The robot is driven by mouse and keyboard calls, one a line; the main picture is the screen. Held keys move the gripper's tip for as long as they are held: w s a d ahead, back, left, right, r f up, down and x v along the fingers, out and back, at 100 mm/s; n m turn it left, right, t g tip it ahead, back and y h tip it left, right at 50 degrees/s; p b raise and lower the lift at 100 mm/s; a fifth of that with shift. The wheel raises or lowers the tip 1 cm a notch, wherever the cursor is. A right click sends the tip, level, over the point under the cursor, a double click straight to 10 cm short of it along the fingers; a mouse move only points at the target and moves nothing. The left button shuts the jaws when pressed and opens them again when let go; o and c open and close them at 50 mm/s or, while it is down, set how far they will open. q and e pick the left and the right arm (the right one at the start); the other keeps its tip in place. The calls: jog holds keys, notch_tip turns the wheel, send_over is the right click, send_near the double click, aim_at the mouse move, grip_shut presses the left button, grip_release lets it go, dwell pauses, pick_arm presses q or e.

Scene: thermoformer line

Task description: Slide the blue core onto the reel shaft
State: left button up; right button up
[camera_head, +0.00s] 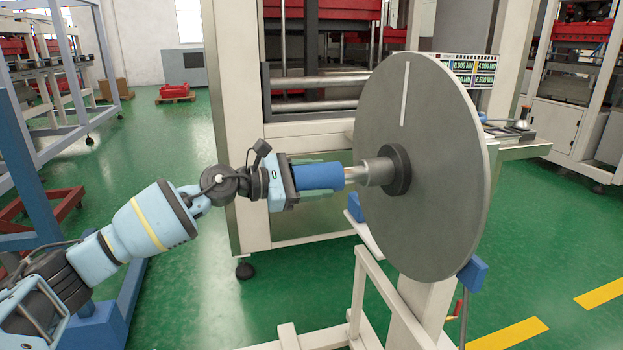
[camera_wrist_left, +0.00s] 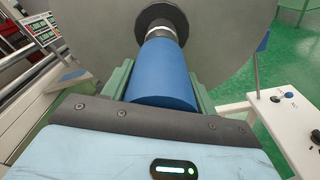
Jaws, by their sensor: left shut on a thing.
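The blue core (camera_head: 318,177) is a short cylinder held about level in front of the reel shaft (camera_head: 372,172). My left gripper (camera_head: 310,176) is shut on it, with green fingers along its sides. In the left wrist view the blue core (camera_wrist_left: 163,75) lies between the fingers and points at the shaft (camera_wrist_left: 160,33). The core's far end is at the shaft's tip; I cannot tell how far, if at all, the shaft is inside it. The shaft sticks out of a black hub (camera_head: 398,170) on a large grey disc (camera_head: 440,110). My right gripper is not in view.
The disc stands on a white frame (camera_head: 405,325) with blue blocks (camera_head: 472,274). A white machine post (camera_head: 232,110) rises behind my left gripper. A panel with knobs (camera_wrist_left: 290,110) is at the right in the wrist view. Green floor (camera_head: 190,300) is open at lower left.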

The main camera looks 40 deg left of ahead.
pick_arm(q)
jog(key=shift+w+d, duration=0.1)
jog(key=shift+w, duration=0.15)
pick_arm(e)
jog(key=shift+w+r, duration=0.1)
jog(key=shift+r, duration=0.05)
pick_arm(q)
jog(key=o, duration=1.4)
jog(key=shift+c, duration=0.2)
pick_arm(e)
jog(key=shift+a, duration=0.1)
pick_arm(q)
jog(key=b+v, duration=0.3)
jog(key=v, duration=0.4)
jog(key=shift+s, duration=0.35)
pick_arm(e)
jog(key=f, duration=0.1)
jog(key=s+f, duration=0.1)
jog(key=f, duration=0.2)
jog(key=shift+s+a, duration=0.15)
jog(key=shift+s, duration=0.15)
pick_arm(q)
jog(key=shift+r, duration=0.1)
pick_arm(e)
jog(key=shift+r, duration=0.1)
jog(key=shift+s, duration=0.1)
